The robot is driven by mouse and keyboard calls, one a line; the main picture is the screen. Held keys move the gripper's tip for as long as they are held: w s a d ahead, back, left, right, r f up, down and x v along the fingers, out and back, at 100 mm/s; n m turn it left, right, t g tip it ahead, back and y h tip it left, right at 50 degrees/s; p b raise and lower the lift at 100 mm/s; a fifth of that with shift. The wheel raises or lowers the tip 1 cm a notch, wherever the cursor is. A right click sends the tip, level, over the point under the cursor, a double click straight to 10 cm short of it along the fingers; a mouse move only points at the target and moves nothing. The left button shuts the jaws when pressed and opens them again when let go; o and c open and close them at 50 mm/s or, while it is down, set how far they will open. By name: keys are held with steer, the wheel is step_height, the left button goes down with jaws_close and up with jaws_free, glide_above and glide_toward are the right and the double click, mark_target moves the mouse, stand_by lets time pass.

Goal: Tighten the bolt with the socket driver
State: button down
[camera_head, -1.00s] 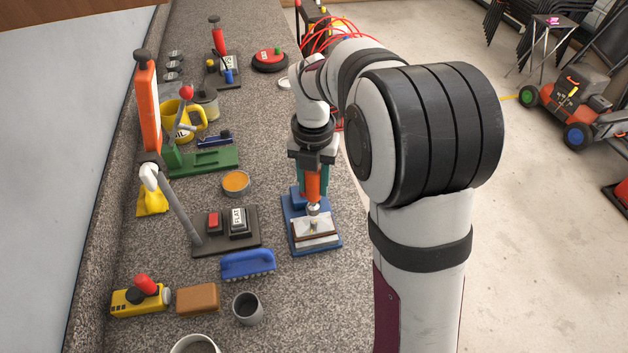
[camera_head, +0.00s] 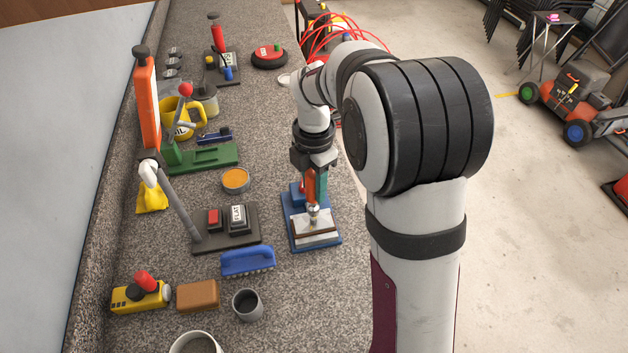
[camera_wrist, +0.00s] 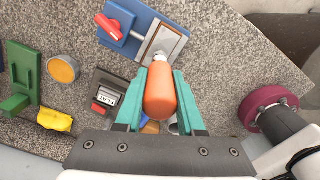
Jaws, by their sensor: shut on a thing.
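My gripper (camera_head: 312,190) is shut on the socket driver. The driver's orange handle (camera_wrist: 160,95) sits between the teal fingers in the wrist view. The driver is roughly upright, with its metal socket (camera_head: 314,214) pointing down at the light plate (camera_head: 316,230) on the blue fixture (camera_head: 330,242). In the wrist view the socket end (camera_wrist: 160,57) lies over the near end of the plate. The bolt is hidden at the socket, and I cannot tell how fully the socket sits over it.
Left of the fixture are a dark switch box (camera_head: 225,228), a blue brush (camera_head: 247,261) and an orange-topped tin (camera_head: 235,180). A dark cup (camera_head: 247,304) and a brown block (camera_head: 198,295) stand nearer. The counter's right edge is close to the fixture.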

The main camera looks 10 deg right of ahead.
steer(key=shift+f, duration=0.8)
steer(key=shift+f, duration=0.2)
steer(key=shift+f, duration=0.85)
